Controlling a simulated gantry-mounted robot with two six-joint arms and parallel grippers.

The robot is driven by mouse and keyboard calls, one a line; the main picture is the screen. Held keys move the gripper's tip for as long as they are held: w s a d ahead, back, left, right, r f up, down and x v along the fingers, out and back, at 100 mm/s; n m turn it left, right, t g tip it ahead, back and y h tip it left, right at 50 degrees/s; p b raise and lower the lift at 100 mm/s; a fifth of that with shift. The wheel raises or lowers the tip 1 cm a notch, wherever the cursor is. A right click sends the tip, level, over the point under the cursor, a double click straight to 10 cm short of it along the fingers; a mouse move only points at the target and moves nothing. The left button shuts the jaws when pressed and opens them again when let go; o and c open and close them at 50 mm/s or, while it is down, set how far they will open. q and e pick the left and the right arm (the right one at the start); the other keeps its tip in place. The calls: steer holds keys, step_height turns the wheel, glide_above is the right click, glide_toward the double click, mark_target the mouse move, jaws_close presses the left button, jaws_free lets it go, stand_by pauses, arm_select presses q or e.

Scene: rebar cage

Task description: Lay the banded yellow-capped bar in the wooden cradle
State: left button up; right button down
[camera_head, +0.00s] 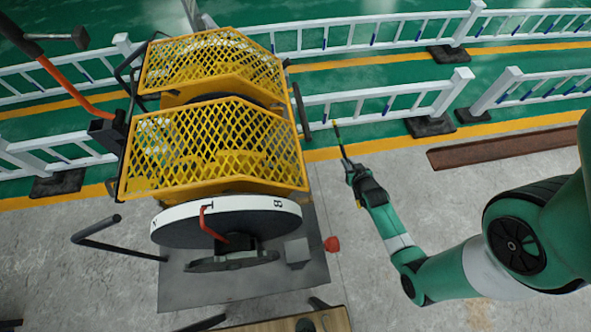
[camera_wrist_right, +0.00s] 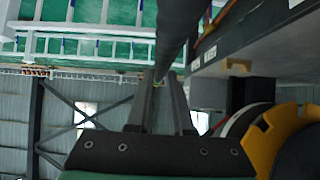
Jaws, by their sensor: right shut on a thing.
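My right gripper (camera_head: 351,172) is shut on a thin dark bar (camera_head: 342,145) and holds it right of the yellow mesh machine. A small yellow tip (camera_head: 336,123) shows at the bar's far end; bands on it are too small to tell. In the right wrist view the dark bar (camera_wrist_right: 178,30) runs up from between the fingers (camera_wrist_right: 160,88). A wooden surface (camera_head: 325,320) with dark pieces on it is cut off by the bottom edge; I cannot tell whether it is the cradle. My left gripper is not in view.
The machine with yellow mesh guards (camera_head: 215,145) and a marked disc (camera_head: 245,222) stands on a grey plate (camera_head: 190,290). A red knob (camera_head: 332,244) is at its right. White railings (camera_head: 370,102) stand behind. A rusty beam (camera_head: 500,148) lies right. Floor below my forearm is clear.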

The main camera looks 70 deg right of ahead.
steer(key=w+a+b, duration=0.1)
steer(key=w+a, duration=0.2)
steer(key=w, duration=0.1)
steer(key=w+a+b, duration=0.2)
steer(key=w+a, duration=0.1)
steer(key=w, duration=0.2)
steer(key=w+a+b, duration=0.1)
steer(key=w+a, duration=0.2)
steer(key=w, duration=0.2)
steer(key=shift+w+a+r, duration=0.1)
steer(key=shift+w, duration=0.05)
steer(key=f, duration=0.1)
steer(key=f+b, duration=0.2)
steer(key=shift+w+a+f, duration=0.15)
steer(key=shift+w+a, duration=0.05)
steer(key=shift+w, duration=0.05)
steer(key=shift+f, duration=0.15)
steer(key=shift+f+b, duration=0.35)
steer(key=shift+b, duration=0.1)
steer(key=c, duration=0.8)
jaws_free()
steer(key=shift+r, duration=0.1)
